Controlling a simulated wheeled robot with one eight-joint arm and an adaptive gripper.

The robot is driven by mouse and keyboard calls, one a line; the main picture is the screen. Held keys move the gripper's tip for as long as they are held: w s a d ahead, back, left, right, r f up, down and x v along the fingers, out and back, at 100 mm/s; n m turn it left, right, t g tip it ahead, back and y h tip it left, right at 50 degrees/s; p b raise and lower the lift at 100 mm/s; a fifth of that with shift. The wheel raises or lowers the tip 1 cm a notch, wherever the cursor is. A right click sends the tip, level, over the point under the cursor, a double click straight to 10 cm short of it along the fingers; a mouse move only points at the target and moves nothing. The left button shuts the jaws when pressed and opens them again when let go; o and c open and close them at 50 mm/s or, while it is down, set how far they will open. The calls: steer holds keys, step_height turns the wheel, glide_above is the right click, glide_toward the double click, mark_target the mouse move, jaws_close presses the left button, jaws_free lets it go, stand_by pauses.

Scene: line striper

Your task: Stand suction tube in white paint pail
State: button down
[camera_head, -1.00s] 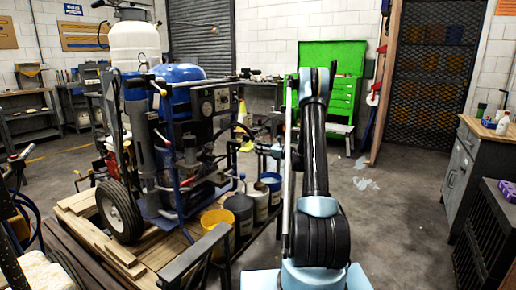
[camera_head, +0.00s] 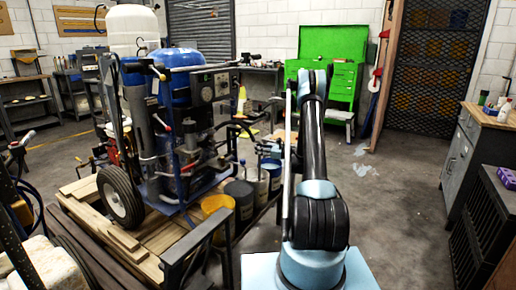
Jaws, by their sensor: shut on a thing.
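A thin silvery upright rod, which looks like the suction tube (camera_head: 286,185), stands just left of my arm. My gripper (camera_head: 271,149) is a small dark shape at the rod's left, partly hidden, and appears shut on it. The fingertips cannot be made out. The white paint pail (camera_head: 260,187) is a pale pail in a row beside the striper, left of the tube. The tube's lower end shows in front of the pails in the picture; its distance from the white pail cannot be told.
A yellow pail (camera_head: 217,206), a dark pail (camera_head: 240,199) and a blue pail (camera_head: 272,172) share the row. The line striper (camera_head: 180,150) stands on wooden pallets (camera_head: 125,240) at left. A dark metal frame (camera_head: 195,245) is nearer.

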steer(key=shift+f, duration=5.75)
steer(key=c, duration=1.3)
jaws_free()
steer(key=shift+c, duration=0.2)
steer(key=v, duration=0.7)
steer(key=shift+d, duration=0.2)
steer(key=shift+s, duration=0.1)
